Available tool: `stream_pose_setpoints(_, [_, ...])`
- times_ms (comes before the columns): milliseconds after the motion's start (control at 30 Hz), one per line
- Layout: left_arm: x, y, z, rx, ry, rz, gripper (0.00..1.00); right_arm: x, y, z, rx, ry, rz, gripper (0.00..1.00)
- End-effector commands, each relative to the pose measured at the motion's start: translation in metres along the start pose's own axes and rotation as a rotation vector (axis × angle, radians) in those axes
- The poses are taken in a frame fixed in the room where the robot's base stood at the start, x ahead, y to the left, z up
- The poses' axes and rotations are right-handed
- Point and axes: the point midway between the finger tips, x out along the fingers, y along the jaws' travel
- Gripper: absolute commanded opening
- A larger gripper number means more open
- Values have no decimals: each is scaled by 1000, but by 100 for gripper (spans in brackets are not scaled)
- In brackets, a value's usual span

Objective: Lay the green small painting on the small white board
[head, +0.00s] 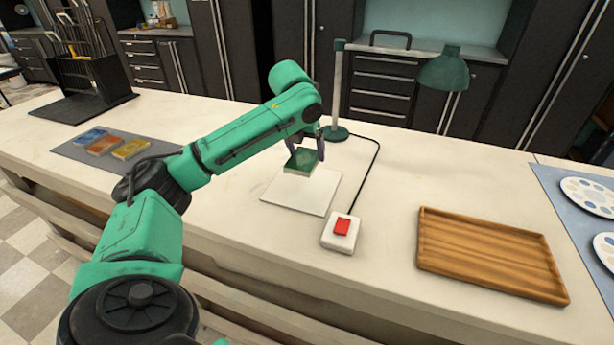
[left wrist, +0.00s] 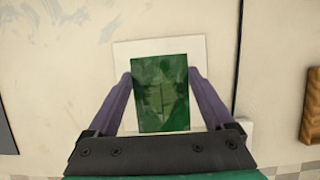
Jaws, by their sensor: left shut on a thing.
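The green small painting (head: 301,161) is held between the fingers of my left gripper (head: 306,150), which is shut on it. In the head view it is above the back part of the small white board (head: 300,198), which lies flat on the counter. In the left wrist view the painting (left wrist: 160,95) overlaps the middle of the white board (left wrist: 122,58), and the board's edges show around it. The purple fingers (left wrist: 163,98) grip its two sides. The exact gap between painting and board is hard to tell. My right gripper is not in view.
A red-buttoned white switch box (head: 341,232) sits just right of the board, with a black cord to the green lamp (head: 446,70). A wooden tray (head: 487,254) lies further right. Blue, orange and yellow small paintings lie on a grey mat (head: 72,152) at left.

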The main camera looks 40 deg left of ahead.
Motion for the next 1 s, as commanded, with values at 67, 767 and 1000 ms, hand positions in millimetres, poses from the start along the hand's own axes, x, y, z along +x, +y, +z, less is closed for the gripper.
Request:
stream_pose_setpoints(67, [17, 1, -8, 1, 2, 1, 33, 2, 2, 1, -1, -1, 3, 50])
stream_pose_setpoints(767, [67, 0, -27, 0, -2, -1, 100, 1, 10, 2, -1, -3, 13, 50])
stream_pose_setpoints(1000, [66, 0, -27, 0, -3, -1, 100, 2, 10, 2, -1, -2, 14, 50])
